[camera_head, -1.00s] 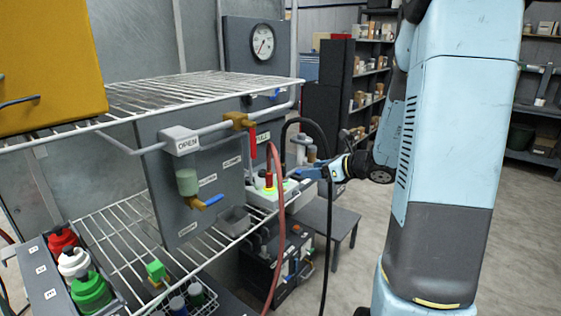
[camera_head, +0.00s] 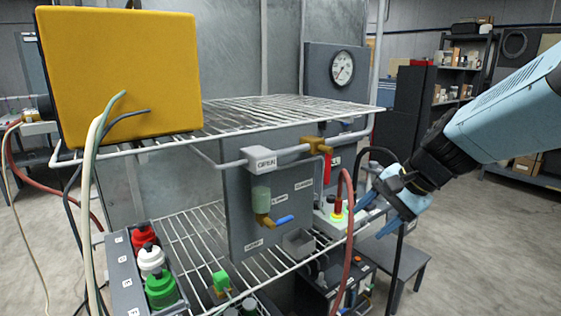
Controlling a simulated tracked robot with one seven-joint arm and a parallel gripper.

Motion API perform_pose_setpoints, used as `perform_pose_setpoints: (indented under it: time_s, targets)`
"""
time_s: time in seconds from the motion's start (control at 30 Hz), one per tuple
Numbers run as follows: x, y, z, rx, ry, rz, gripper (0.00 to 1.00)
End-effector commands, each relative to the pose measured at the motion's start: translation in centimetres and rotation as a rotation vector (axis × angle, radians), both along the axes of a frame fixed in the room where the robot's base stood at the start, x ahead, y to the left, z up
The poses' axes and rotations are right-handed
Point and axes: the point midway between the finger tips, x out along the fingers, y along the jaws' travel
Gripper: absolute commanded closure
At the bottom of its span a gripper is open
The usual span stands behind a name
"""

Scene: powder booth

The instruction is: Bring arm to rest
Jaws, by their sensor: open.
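My gripper (camera_head: 371,214) is at the right of the view, at the end of my light blue arm, which comes in from the right edge. Its two blue fingers are apart, with nothing seen between them. It points left and down, in front of the right end of the wire rack (camera_head: 290,108). The red hose (camera_head: 346,240) and a small pale box with a red and yellow plug (camera_head: 337,211) lie just left of the fingertips in the picture. I cannot tell whether the fingers touch either one.
A yellow box (camera_head: 120,75) sits on the top shelf. Red, white and green bottles (camera_head: 160,288) stand lower left. A black hose (camera_head: 397,270) hangs below my gripper. Open floor lies at right.

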Motion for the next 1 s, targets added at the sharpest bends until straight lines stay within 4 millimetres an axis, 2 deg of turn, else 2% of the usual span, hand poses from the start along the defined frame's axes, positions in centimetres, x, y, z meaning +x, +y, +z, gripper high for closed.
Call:
perform_pose_setpoints:
  time_s: [0.2, 0.4, 0.6, 1.0]
  targets:
    - [-4.2, -1.3, 1.9, -0.323, -0.159, 0.287, 0.42]
    - [-6.7, -3.2, 3.6, -0.583, -0.275, 0.486, 0.42]
    - [-7.7, -4.4, 4.6, -0.713, -0.325, 0.574, 0.42]
    - [-7.8, -4.5, 4.7, -0.729, -0.329, 0.585, 0.42]
